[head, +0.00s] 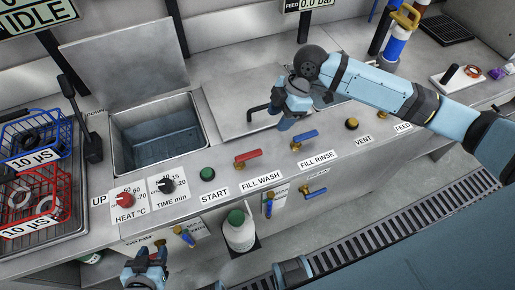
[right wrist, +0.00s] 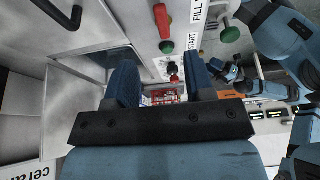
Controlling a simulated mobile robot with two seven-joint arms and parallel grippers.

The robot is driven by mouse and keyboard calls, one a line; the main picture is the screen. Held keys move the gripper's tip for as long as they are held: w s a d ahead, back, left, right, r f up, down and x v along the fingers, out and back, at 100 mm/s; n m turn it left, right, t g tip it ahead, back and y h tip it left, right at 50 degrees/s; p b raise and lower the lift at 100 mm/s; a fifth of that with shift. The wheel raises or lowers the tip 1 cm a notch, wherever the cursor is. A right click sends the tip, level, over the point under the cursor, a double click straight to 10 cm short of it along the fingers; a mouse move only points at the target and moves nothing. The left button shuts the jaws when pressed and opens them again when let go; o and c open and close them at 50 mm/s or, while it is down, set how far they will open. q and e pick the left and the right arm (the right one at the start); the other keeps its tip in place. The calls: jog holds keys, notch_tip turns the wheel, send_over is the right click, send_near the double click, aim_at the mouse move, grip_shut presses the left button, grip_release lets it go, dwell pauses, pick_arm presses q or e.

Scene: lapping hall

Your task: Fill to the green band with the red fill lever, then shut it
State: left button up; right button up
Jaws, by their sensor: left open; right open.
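The red fill lever (head: 249,155) sits on the panel above the FILL WASH label, its handle pointing right, roughly along the label. It also shows in the right wrist view (right wrist: 162,20). The open steel tank (head: 118,147) is behind the panel at left; its bottom looks bluish, and I cannot tell whether it holds liquid. No green band can be made out. My right gripper (head: 285,122) is open and empty above the counter, behind and right of the red lever, apart from it. My left gripper (head: 146,268) is open and empty, low in front of the panel.
The blue FILL RINSE lever (head: 304,138) is right of the red one, the green START button (head: 207,174) left. Red (head: 42,206) and blue (head: 35,125) baskets with rings stand at far left. A white bottle (head: 239,236) stands below. The signs read IDLE and FEED 0.0 bar.

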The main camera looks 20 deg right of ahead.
aim_at(260, 150)
jog(key=x, duration=1.3)
grip_shut()
